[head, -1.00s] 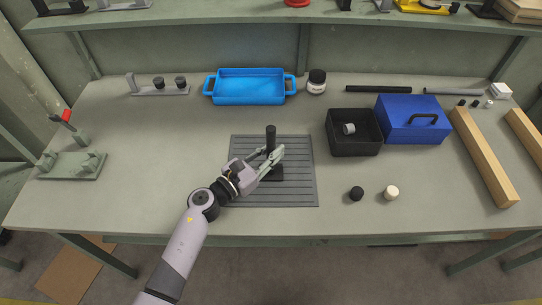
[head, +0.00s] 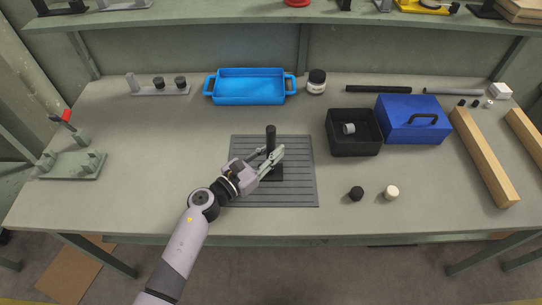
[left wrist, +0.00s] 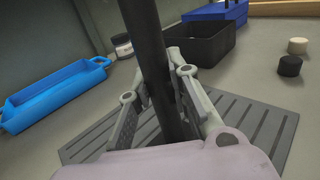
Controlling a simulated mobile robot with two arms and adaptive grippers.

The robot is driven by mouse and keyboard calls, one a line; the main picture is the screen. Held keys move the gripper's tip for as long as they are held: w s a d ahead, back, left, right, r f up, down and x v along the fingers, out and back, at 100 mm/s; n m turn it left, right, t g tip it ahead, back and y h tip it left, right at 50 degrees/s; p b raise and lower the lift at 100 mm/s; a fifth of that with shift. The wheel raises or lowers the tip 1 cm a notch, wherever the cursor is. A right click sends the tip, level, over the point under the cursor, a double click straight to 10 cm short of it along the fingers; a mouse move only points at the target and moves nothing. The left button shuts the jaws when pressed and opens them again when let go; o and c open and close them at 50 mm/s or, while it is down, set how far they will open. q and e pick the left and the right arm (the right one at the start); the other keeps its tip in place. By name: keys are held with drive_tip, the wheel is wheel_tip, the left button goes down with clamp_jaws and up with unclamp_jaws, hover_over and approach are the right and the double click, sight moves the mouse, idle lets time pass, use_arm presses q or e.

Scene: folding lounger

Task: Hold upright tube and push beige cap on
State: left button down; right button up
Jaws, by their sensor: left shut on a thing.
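A black upright tube (head: 271,136) stands in a dark base (head: 272,174) on the grey slotted mat (head: 300,190). My left gripper (head: 271,158) is shut on the tube below its top. In the left wrist view the tube (left wrist: 150,50) runs up between the gripper's fingers (left wrist: 160,92). The beige cap (head: 391,193) sits on the bench to the right of the mat. It also shows in the left wrist view (left wrist: 298,45). My right gripper is not in view.
A black cap (head: 356,193) lies beside the beige one. A black bin (head: 344,149) holding a grey ring and a blue toolbox (head: 425,122) stand to the right. A blue tray (head: 249,101) and a jar (head: 317,81) are behind.

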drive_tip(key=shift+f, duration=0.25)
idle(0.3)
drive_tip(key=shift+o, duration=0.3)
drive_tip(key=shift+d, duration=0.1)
